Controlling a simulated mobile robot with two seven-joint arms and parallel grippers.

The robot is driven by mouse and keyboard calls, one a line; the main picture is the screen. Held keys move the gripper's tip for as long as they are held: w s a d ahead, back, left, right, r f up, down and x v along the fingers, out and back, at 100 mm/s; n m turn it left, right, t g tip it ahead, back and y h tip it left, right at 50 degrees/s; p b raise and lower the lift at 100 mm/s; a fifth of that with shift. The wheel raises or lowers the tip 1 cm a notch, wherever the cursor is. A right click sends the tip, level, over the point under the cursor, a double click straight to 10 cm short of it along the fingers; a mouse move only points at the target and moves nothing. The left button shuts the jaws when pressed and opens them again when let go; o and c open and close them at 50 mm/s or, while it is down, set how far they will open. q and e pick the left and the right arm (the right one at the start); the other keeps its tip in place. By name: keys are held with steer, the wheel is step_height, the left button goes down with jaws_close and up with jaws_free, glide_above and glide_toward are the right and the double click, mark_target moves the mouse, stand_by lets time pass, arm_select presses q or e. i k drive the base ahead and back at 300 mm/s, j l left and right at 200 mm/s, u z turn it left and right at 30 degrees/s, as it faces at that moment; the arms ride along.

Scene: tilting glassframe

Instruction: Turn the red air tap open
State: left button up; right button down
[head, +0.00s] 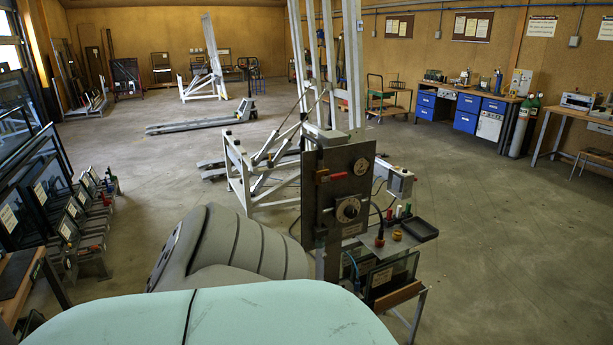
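The red air tap (323,176) is a small red lever on the upper left of a grey upright control panel (338,205). Its handle looks roughly horizontal; at this size I cannot tell its exact setting. Neither of my grippers shows in the head view, and nothing visible touches the tap.
A small shelf (388,243) with tools and a black tray (420,229) juts out right of the panel. The white tilting frame (240,170) stands behind it. Glass panes (40,190) line the left side. Open floor (490,240) lies to the right.

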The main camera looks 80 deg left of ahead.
mark_target(336, 176)
steer(key=u, duration=2.75)
steer(key=i+l+u, duration=0.1)
steer(key=u, duration=0.3)
steer(key=l+u, duration=0.15)
steer(key=u, duration=0.2)
steer(key=l+u, duration=0.35)
steer(key=l, duration=0.15)
steer(key=l+u, duration=0.35)
steer(key=l, duration=0.15)
steer(key=l+u, duration=0.2)
steer(key=l, duration=0.35)
steer(key=k+l+u, duration=0.2)
steer(key=l, duration=0.3)
steer(key=k+l, duration=0.1)
steer(key=l, duration=0.45)
steer(key=k+l+u, duration=0.15)
steer(key=l, duration=0.4)
steer(key=i, duration=0.05)
